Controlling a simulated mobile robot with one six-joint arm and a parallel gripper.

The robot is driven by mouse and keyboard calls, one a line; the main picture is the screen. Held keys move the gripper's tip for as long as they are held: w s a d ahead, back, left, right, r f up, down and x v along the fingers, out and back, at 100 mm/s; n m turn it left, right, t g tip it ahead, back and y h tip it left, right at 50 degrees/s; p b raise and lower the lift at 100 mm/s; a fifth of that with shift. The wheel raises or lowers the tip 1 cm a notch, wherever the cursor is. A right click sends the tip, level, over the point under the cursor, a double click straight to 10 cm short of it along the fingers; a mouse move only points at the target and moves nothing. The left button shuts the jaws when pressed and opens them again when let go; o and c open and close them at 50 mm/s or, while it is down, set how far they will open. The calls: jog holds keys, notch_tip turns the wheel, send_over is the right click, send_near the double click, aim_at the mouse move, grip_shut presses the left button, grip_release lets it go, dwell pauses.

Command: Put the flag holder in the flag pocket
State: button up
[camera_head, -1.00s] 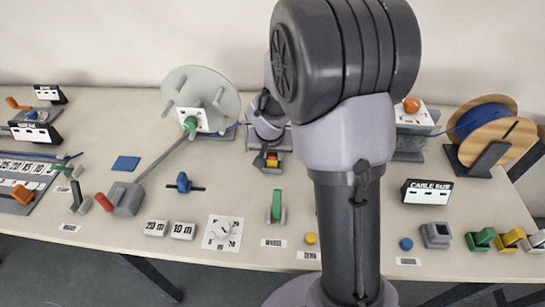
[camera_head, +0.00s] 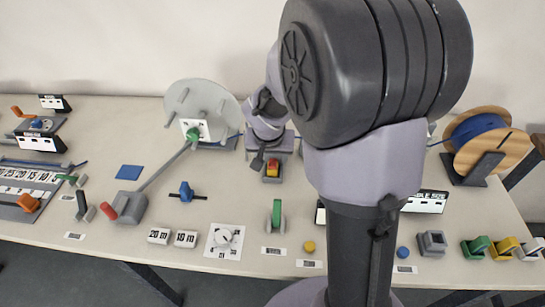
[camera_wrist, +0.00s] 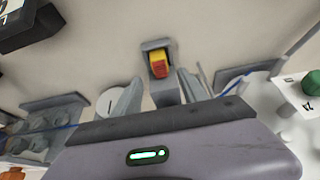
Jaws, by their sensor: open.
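A small red and yellow piece (camera_head: 272,167) sits in a grey block on the table, below my gripper (camera_head: 265,155) in the head view. In the wrist view this piece (camera_wrist: 158,64) shows between and beyond the fingertips of my gripper (camera_wrist: 160,88). The gripper is open, with nothing seen between its fingers. A green upright piece (camera_head: 277,212) stands on a grey base nearer the front edge. No readable label tells which thing is the flag holder or the flag pocket. My arm hides part of the table to the right.
A grey disc with pegs (camera_head: 203,108) and its lever stand to the left. A wooden spool of blue cable (camera_head: 490,140) stands at the right. A dial card (camera_head: 224,238), a yellow button (camera_head: 308,247) and a blue button (camera_head: 403,252) line the front.

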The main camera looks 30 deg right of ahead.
jog(key=s+a+r+y+p, duration=0.1)
jog(key=s+a+r, duration=0.35)
jog(key=r, duration=0.25)
jog(key=s+a+r, duration=0.3)
jog(key=s+r, duration=0.2)
jog(key=r, duration=0.1)
jog(key=s+a+r+n+t+y, duration=0.2)
jog(key=s+a+r+y, duration=0.1)
jog(key=s+a, duration=0.6)
jog(key=s, duration=0.2)
jog(key=shift+s+r+y, duration=0.3)
jog(key=shift+r, duration=0.05)
